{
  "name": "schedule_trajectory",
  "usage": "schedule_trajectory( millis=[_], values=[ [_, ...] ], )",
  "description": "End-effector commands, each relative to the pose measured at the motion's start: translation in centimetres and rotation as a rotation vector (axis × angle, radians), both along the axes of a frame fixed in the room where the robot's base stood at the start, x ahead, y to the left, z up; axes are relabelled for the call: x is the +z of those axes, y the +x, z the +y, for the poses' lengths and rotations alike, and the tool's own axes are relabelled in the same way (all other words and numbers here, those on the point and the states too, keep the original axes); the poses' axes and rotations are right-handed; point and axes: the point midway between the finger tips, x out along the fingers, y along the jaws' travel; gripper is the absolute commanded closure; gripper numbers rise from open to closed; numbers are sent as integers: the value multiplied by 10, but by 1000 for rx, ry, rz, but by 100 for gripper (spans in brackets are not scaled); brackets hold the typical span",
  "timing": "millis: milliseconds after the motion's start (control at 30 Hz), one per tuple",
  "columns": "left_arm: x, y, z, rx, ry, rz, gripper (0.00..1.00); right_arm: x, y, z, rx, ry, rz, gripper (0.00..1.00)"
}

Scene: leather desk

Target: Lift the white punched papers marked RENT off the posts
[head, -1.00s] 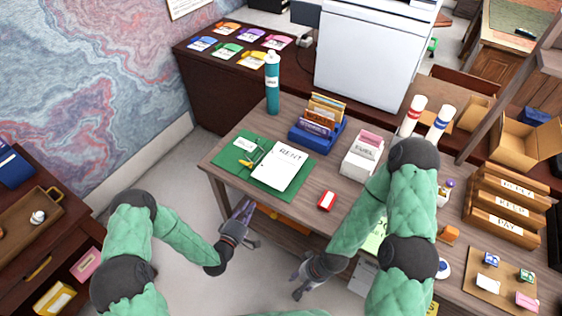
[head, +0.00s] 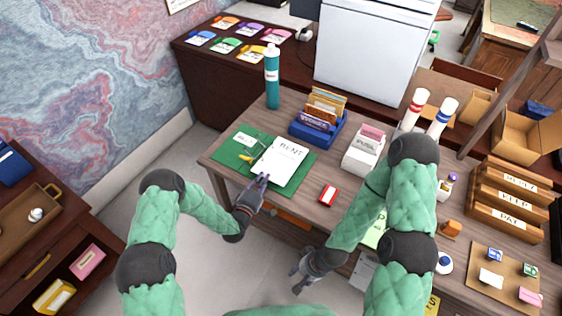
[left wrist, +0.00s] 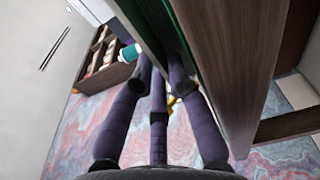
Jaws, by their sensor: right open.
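The white papers marked RENT (head: 283,168) lie on the green mat (head: 233,158) at the desk's near left corner. Any posts are too small to make out. My left gripper (head: 262,180) is at the papers' near left edge, its fingertips overlapping that edge in the head view. In the left wrist view its dark fingers (left wrist: 160,75) point toward the green mat's edge (left wrist: 190,40); whether they touch or pinch the papers cannot be told. My right gripper (head: 300,277) is open and empty, low in front of the desk.
Behind stand a teal bottle (head: 272,80), a blue file holder (head: 318,130) and a white box (head: 363,152).

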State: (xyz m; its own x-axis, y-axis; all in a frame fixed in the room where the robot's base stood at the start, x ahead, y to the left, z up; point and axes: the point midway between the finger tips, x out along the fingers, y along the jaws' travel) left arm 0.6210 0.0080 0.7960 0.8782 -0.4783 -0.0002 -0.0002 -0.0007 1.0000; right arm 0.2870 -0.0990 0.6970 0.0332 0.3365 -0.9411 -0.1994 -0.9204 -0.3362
Motion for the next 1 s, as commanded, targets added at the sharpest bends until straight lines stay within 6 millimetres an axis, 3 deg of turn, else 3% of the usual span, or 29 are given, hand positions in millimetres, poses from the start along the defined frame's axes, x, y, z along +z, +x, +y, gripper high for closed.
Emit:
schedule_trajectory(
  millis=[300,400,800,1000],
  values=[
    [0,6,-4,0,-1,0,83,-1,0,0,0,0,0,54],
    [0,6,-4,0,-1,0,100,-1,0,0,0,0,0,54],
    [2,6,-3,0,0,-1,100,-1,0,0,0,0,0,54],
    [13,7,-3,0,0,-1,100,3,0,0,0,0,0,54]
  ],
)
